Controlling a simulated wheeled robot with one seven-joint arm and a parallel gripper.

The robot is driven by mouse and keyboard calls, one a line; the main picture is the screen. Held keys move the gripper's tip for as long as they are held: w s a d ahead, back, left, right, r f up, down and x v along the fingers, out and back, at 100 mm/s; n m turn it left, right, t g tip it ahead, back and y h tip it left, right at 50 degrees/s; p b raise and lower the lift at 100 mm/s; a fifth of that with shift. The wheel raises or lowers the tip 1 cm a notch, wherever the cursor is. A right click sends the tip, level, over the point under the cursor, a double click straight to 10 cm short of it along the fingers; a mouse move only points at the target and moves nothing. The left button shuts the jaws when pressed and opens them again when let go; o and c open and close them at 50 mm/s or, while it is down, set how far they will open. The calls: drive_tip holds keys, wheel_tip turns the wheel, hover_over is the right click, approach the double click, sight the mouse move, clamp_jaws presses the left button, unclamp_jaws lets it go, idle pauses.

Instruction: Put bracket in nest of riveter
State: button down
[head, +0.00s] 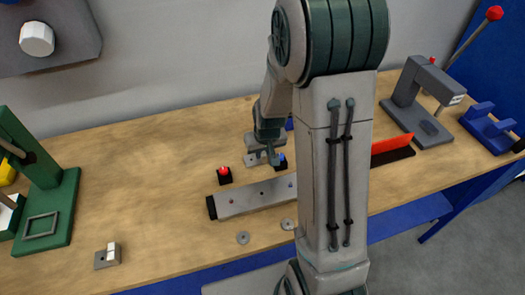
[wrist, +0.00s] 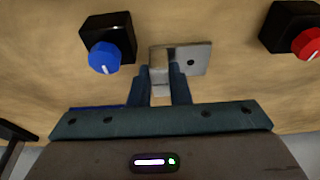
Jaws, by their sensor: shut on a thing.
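A small grey metal bracket (wrist: 195,58), with a flat holed plate and an upright tab, sits between my fingertips in the wrist view. My gripper (wrist: 161,78) is shut on its tab. In the head view the bracket (head: 253,159) shows beside my gripper (head: 270,156), low over the table, behind a long grey bar. I cannot tell whether it touches the table. A grey lever press (head: 408,88) stands at the right back, and a green press (head: 45,190) with a square frame (head: 40,226) at its base stands at the left. Which one is the riveter is not clear.
A red-knob block (head: 224,176) and a blue-knob block (head: 282,162) flank the bracket closely. The grey bar (head: 245,199) lies in front. Another bracket-like part (head: 107,256) lies front left. A red strip (head: 391,150) and blue stand (head: 488,125) are right. The table's left middle is clear.

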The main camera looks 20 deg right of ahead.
drive_tip(key=shift+f, duration=0.2)
drive_tip(key=c, duration=1.4)
unclamp_jaws()
drive_tip(key=shift+r, duration=0.1)
drive_tip(key=shift+o, duration=0.2)
drive_tip(key=shift+r, duration=0.1)
drive_tip(key=shift+r, duration=0.55)
drive_tip(key=s+a+r, duration=0.1)
drive_tip(key=s+r, duration=0.8)
drive_tip(key=r, duration=0.5)
drive_tip(key=shift+s+a+r, duration=0.25)
drive_tip(key=shift+s+r, duration=0.05)
drive_tip(key=s, duration=0.3)
drive_tip(key=s+r, duration=0.1)
drive_tip(key=s, duration=0.2)
drive_tip(key=s+a+r, duration=0.1)
drive_tip(key=s, duration=0.2)
drive_tip(key=shift+s+a+r, duration=0.1)
drive_tip(key=shift+s, duration=0.05)
drive_tip(key=shift+c, duration=1.2)
drive_tip(key=shift+s, duration=0.15)
drive_tip(key=shift+c, duration=0.5)
